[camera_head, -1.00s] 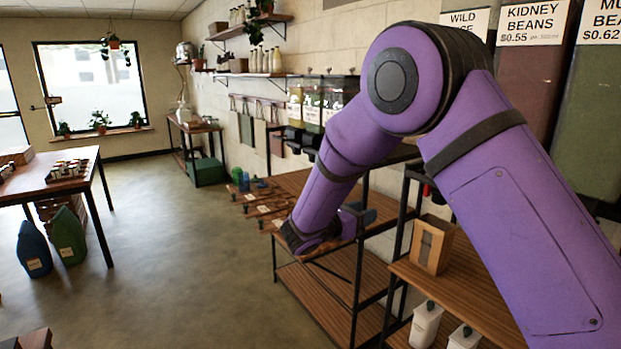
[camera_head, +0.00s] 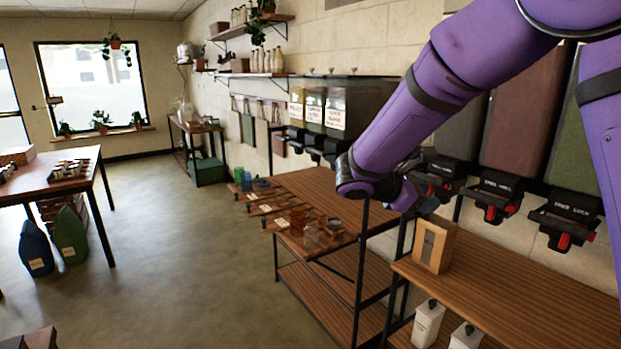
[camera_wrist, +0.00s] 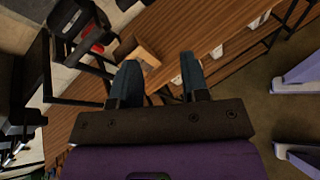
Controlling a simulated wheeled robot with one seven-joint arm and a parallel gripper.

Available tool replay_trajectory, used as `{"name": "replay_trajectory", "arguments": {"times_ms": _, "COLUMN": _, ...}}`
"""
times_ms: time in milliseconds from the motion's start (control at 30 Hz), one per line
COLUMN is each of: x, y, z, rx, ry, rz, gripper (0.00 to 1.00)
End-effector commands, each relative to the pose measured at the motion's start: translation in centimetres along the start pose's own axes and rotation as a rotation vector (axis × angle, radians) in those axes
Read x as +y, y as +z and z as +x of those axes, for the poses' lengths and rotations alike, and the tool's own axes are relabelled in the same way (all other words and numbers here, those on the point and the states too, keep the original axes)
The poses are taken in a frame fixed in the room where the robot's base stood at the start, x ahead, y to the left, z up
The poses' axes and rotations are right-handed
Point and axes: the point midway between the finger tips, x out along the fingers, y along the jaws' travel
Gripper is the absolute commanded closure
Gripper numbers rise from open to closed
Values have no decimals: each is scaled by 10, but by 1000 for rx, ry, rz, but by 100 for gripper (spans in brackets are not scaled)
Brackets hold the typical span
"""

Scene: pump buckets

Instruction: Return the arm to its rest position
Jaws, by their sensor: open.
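My purple arm reaches in from the upper right in the head view. My gripper (camera_head: 423,203) is just above the near wooden shelf, close to the wooden box with a dark window (camera_head: 434,246). In the wrist view my gripper (camera_wrist: 160,72) shows two dark blue fingers spread apart with nothing between them. The wooden box also shows there beyond the fingers (camera_wrist: 138,52). The gripper holds nothing.
Dispensers with black and red spouts (camera_head: 493,194) hang along the right wall behind the arm. White jugs (camera_head: 426,322) stand low under the near shelf (camera_head: 500,275). A table (camera_head: 60,187) stands at left. The floor (camera_head: 180,260) between is clear.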

Motion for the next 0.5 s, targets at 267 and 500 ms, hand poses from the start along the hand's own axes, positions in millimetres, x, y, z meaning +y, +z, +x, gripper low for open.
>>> {"name": "replay_trajectory", "arguments": {"times_ms": 267, "x": -68, "y": 70, "z": 14, "rx": 210, "ry": -222, "rz": 316, "gripper": 58}}
{"name": "replay_trajectory", "arguments": {"times_ms": 500, "x": -129, "y": 110, "z": 10, "rx": 383, "ry": -395, "rz": 606, "gripper": 58}}
